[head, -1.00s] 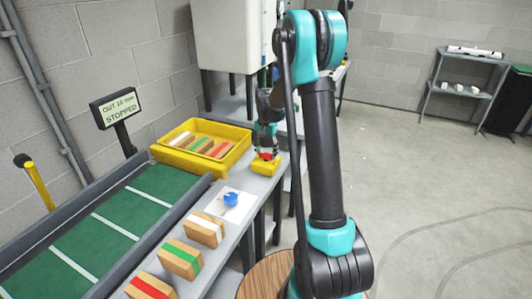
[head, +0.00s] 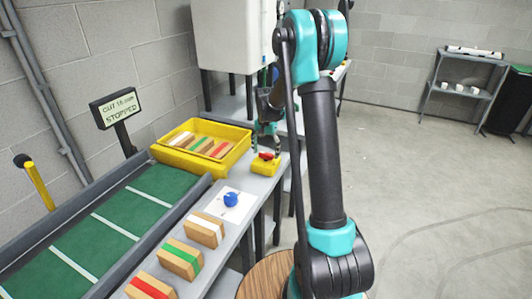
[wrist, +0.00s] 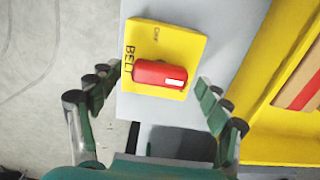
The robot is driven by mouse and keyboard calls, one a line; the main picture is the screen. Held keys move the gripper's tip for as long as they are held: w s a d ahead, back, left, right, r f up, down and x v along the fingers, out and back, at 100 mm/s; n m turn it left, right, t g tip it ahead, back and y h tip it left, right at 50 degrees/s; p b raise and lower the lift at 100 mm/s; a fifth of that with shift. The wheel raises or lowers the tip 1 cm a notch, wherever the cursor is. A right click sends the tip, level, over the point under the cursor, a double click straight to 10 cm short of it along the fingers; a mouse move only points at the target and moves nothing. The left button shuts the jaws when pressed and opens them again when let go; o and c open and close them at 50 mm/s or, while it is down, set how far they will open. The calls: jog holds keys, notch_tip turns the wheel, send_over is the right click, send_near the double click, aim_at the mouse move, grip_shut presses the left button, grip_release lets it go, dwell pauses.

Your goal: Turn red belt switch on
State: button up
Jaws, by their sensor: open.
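The red belt switch (wrist: 148,72) is a red lever on a yellow box (wrist: 165,39) marked BELT. In the wrist view the lever lies crosswise, with a white mark at its right end. A smaller label near the box's top edge is too small to read surely. In the head view the red lever (head: 266,156) and yellow box (head: 265,168) are at the end of the grey bench. My gripper (head: 265,146) is open above the switch. In the wrist view my gripper's fingers (wrist: 160,92) stand apart on both sides of the lever, holding nothing.
A sign (head: 115,106) reads STOPPED beside the green belt (head: 95,235). A yellow tray (head: 233,152) of striped blocks stands close to the switch. A blue knob (head: 231,199) on a white plate and several blocks sit nearer on the bench. Open floor lies to the right.

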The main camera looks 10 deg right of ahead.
aim_at(266, 154)
notch_tip(266, 154, up, 12)
dwell(0.4)
jog(key=shift+f, duration=0.15)
jog(key=shift+s, duration=0.1)
